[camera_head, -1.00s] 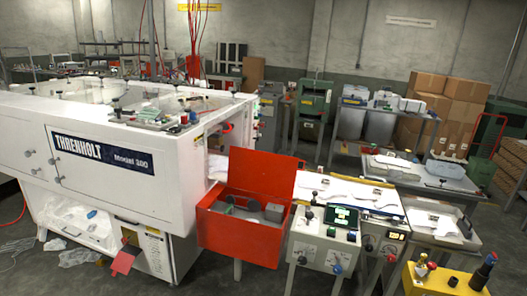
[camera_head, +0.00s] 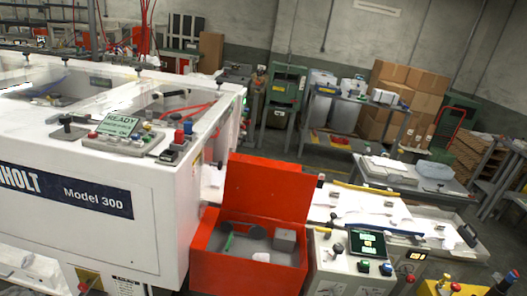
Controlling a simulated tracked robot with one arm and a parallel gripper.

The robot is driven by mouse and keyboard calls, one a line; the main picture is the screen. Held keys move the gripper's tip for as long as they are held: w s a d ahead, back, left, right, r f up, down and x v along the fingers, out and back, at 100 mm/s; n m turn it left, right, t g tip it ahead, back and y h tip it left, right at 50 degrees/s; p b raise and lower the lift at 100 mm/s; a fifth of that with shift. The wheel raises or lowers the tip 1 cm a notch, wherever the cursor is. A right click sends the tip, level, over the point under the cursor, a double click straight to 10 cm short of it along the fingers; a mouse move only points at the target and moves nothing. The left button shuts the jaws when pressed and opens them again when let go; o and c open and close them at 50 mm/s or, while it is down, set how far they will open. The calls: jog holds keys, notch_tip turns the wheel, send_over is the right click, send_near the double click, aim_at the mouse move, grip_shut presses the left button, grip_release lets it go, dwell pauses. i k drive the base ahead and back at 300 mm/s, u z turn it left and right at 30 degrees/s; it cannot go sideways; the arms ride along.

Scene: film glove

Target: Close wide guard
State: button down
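A red box-shaped guard (camera_head: 245,279) stands at the right end of the white machine (camera_head: 75,160), low in the middle of the view. Its wide red lid panel (camera_head: 266,190) stands up at the back, so the box is open at the top. Small grey and green parts show inside. Which part is named the wide guard is not marked. My gripper is not in view, so its state and its distance from the red panel are hidden.
A control panel with a "READY" display (camera_head: 121,122) sits on the white machine. A control box with a green screen (camera_head: 367,243) stands close to the right of the red box. A bench with white pieces (camera_head: 345,203) runs behind it. Cardboard boxes (camera_head: 410,95) are stacked farther back.

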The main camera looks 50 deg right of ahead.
aim_at(293, 193)
jog(key=z, duration=0.25)
jog(key=i, duration=1.35)
jog(key=z, duration=1.35)
jog(key=i, duration=0.75)
jog(key=z, duration=0.4)
jog(key=k, duration=0.8)
jog(key=z, duration=0.25)
jog(key=i, duration=0.8)
jog(key=u, duration=0.1)
